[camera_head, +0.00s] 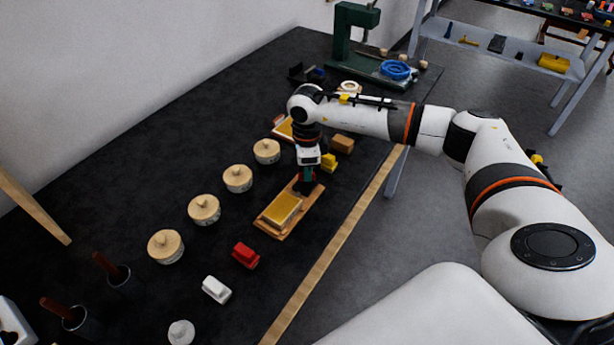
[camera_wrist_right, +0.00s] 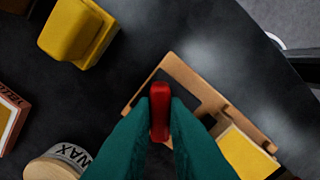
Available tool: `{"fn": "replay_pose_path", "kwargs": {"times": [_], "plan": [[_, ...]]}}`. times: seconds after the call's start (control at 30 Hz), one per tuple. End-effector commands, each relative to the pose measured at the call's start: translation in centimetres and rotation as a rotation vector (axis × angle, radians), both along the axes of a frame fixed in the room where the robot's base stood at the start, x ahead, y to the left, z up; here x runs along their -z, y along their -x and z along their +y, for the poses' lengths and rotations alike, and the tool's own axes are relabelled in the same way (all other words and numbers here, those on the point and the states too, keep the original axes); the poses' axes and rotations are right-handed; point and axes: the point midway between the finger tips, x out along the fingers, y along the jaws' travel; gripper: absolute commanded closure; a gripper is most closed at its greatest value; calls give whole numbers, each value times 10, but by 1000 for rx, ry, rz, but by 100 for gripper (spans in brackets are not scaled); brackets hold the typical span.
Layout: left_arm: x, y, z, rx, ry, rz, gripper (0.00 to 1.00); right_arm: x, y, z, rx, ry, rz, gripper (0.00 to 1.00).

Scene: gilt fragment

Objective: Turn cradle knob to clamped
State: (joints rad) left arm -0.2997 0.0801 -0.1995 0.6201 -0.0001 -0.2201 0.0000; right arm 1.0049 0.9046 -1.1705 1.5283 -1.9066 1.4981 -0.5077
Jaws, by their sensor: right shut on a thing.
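The wooden cradle (camera_head: 268,230) lies on the dark bench in the head view, with a gold-coloured block (camera_head: 282,209) on its near part. It also shows in the right wrist view (camera_wrist_right: 262,135). My right gripper (camera_head: 306,187) points down over the cradle's far end. In the right wrist view its green fingers (camera_wrist_right: 160,122) are shut on a red knob (camera_wrist_right: 160,97), which stands over a dark patch of the cradle. Any clamp marking is not readable. My left gripper is not in view.
Several round wooden-lidded tins (camera_head: 204,209) stand in a row left of the cradle. A red block (camera_head: 246,255) and a white block (camera_head: 216,290) lie nearer. A yellow block (camera_head: 328,162) is close beyond my gripper. A green press (camera_head: 352,40) stands at the back.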

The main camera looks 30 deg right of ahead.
Motion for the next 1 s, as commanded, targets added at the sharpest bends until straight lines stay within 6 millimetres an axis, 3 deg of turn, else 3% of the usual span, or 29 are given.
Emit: {"fn": "replay_pose_path", "kwargs": {"times": [0.03,0.5,1.0], "plan": [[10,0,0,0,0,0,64,3,-1,0,-44,-2,-5,100],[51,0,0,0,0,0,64,3,-1,0,-488,0,-5,100],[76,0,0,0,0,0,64,0,-1,0,-821,0,-4,100]]}}
